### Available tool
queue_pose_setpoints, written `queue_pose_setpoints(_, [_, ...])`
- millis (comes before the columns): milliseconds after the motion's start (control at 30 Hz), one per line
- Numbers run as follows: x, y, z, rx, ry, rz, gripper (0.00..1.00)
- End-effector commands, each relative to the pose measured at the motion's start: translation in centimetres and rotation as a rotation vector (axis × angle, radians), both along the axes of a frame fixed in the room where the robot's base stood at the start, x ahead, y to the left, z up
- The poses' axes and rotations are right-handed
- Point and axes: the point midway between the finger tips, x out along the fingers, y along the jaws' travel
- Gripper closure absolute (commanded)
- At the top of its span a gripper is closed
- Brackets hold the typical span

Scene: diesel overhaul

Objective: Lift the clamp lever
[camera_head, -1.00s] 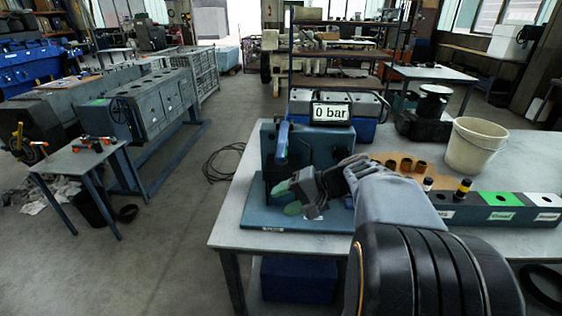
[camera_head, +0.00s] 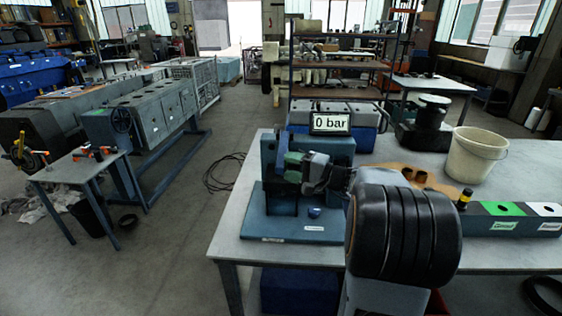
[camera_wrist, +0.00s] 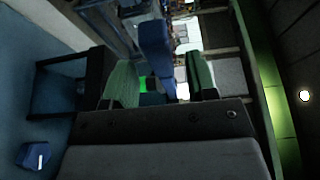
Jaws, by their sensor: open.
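The clamp lever shows in the wrist view as a blue upright bar (camera_wrist: 155,48) between and beyond my green fingertips. In the head view my gripper (camera_head: 293,167) is at the left part of the blue-grey test stand (camera_head: 338,147) and covers most of the lever. My gripper (camera_wrist: 162,85) is open, with a gap between its two green pads. I cannot tell whether either pad touches the lever. A small blue knob (camera_head: 314,212) stands on the stand's base plate, and it also shows at the lower left in the wrist view (camera_wrist: 35,156).
A "0 bar" display (camera_head: 331,121) stands on top of the stand. On the table (camera_head: 400,158) to the right are a cream bucket (camera_head: 476,156), brass-coloured rings and a long block with coloured labels (camera_head: 500,226).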

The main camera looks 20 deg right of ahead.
Motion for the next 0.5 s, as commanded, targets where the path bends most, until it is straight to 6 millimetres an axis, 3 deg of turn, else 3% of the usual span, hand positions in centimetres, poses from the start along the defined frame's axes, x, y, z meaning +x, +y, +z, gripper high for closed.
queue_pose_setpoints(200, [2.0,1.7,0.1,0.0,0.0,0.003,0.48])
queue_pose_setpoints(500, [2.9,2.3,0.0,0.0,0.0,0.001,0.48])
